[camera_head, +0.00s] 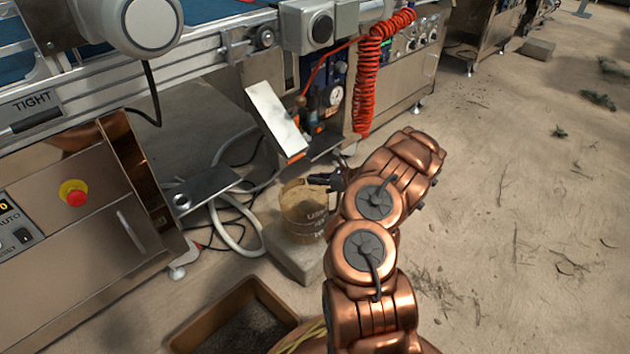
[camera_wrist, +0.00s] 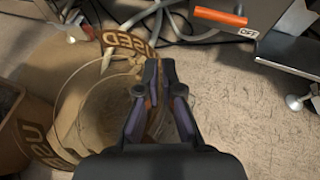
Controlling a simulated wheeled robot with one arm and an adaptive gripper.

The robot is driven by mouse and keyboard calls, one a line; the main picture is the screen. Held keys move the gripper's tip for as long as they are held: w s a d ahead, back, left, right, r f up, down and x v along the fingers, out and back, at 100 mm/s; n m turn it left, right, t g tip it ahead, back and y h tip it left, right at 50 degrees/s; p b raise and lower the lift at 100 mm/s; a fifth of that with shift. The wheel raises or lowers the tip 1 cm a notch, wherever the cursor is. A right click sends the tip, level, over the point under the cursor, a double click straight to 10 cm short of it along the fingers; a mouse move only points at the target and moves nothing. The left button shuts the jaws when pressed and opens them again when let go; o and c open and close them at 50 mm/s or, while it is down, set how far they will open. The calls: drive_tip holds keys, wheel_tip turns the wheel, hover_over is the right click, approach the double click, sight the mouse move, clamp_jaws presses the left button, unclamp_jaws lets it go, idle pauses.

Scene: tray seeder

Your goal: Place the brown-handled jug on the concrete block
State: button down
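The jug (camera_head: 303,214) is a clear, brownish cylinder with lettering around it, upright over the concrete block (camera_head: 284,258) in the head view. Its base appears to be at the block's top; I cannot tell whether they touch. My gripper (camera_head: 333,179) is at the jug's upper right side. In the wrist view, the jug's round opening (camera_wrist: 88,112) lies left of my gripper (camera_wrist: 159,72). The fingers are drawn close together on a brown strip, apparently the jug's handle (camera_wrist: 152,98), which they mostly hide.
A brown bin of dark soil (camera_head: 186,339) stands in front of the block. A steel machine cabinet (camera_head: 80,225) is at the left. Cables and a pale hose (camera_head: 228,240) lie behind the jug. A tilted metal plate (camera_head: 275,118) hangs above. Open floor is at the right.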

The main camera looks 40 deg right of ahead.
drive_tip(key=shift+f, duration=0.1)
drive_tip(key=c, duration=1.3)
unclamp_jaws()
drive_tip(key=shift+s+d+r, duration=0.1)
drive_tip(key=shift+s+r, duration=0.1)
drive_tip(key=shift+r, duration=0.1)
drive_tip(key=p+v, duration=0.4)
drive_tip(key=v, duration=0.7)
drive_tip(key=shift+s+d+p, duration=0.15)
drive_tip(key=shift+s+p, duration=0.05)
drive_tip(key=shift+p, duration=0.1)
